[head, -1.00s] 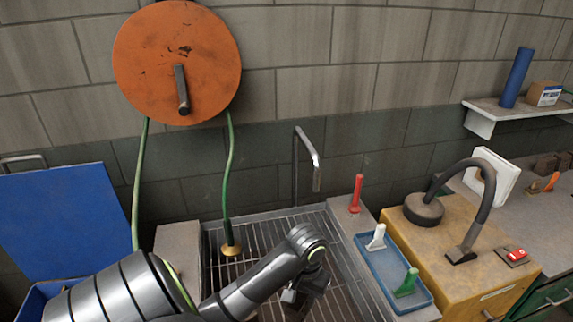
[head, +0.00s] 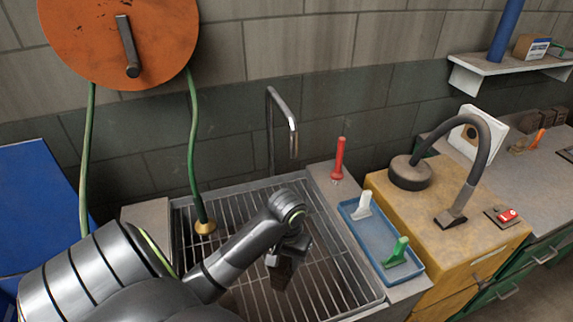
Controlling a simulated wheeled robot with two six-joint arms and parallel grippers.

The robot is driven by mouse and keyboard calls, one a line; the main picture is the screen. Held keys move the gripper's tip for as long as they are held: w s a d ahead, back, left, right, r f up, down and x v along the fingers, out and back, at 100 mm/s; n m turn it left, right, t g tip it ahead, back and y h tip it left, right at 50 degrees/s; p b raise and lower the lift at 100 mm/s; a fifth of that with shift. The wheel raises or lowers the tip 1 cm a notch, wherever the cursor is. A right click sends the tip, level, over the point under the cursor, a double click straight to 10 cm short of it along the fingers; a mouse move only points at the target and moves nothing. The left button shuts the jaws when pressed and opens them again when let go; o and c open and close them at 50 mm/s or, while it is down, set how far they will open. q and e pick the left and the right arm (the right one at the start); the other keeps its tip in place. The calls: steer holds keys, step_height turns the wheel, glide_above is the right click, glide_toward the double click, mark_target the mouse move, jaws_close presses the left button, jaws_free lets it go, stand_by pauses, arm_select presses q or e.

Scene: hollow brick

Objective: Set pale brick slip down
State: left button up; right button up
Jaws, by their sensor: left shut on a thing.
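My left gripper (head: 281,258) hangs over the metal grate of the sink (head: 330,268), fingers pointing down. It is shut on a small flat brown piece (head: 284,275), which looks like a brick slip; it appears dark brown here rather than pale. The piece is partly hidden by the fingers and dark links. I cannot tell whether it touches the grate or is just above it. My right gripper is not in view.
A blue tray (head: 357,213) with a white and a green brush-like tool lies right of the sink. A red-handled tool (head: 338,160) stands behind it. A tap (head: 292,140) rises at the back. A yellow cabinet (head: 420,235) stands further right.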

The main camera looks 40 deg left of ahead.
arm_select(q)
step_height(320, 180, down, 4)
steer(key=shift+s+d+r, duration=0.1)
steer(key=shift+f, duration=0.3)
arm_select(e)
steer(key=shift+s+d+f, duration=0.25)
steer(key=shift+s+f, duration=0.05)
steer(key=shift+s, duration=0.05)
arm_select(q)
steer(key=o, duration=1.1)
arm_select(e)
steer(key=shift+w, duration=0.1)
